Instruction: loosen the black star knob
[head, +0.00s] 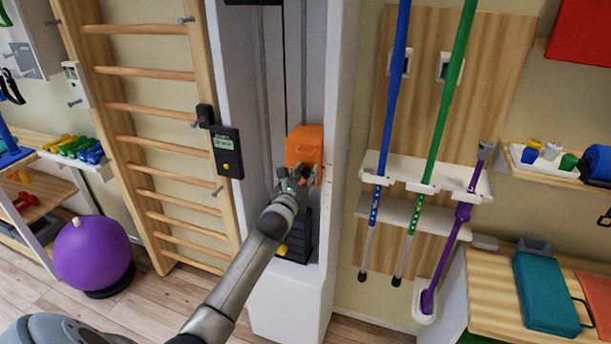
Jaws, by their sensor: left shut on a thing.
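An orange block (306,146) sits on the white column of a weight machine in the middle of the head view. My left gripper (296,177) is at the lower front of this block, its fingers closed. I cannot make out the black star knob clearly. The fingers cover the spot on the block where they are shut, and what they hold is mostly hidden by them. My left arm reaches up to it from the bottom left. My right gripper is not in view.
A rack (425,180) with blue, green and purple poles stands to the right.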

